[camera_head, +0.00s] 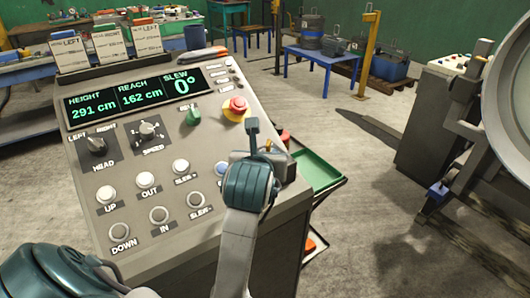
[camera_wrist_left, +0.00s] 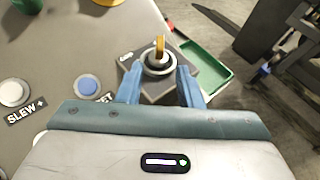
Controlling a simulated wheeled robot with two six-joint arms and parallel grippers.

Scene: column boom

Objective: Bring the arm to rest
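The grey control console (camera_head: 150,215) fills the left and middle of the head view. Its display (camera_head: 140,97) reads height 291 cm, reach 162 cm, slew 0°. In the left wrist view a brass key (camera_wrist_left: 160,46) stands in a round key switch (camera_wrist_left: 159,62) on a small grey box at the console's right edge. My left gripper (camera_wrist_left: 160,72) is open over this box, its blue fingers apart on either side of the switch, with nothing held. In the head view the left gripper (camera_head: 258,142) mostly hides the switch. My right gripper is out of view.
A red stop button (camera_head: 236,106) and green knob (camera_head: 193,116) sit left of the gripper. Push buttons line the panel, including a blue one (camera_wrist_left: 88,86). A green tray (camera_head: 316,170) is beyond the console's right edge. A large round machine part (camera_head: 512,110) stands far right.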

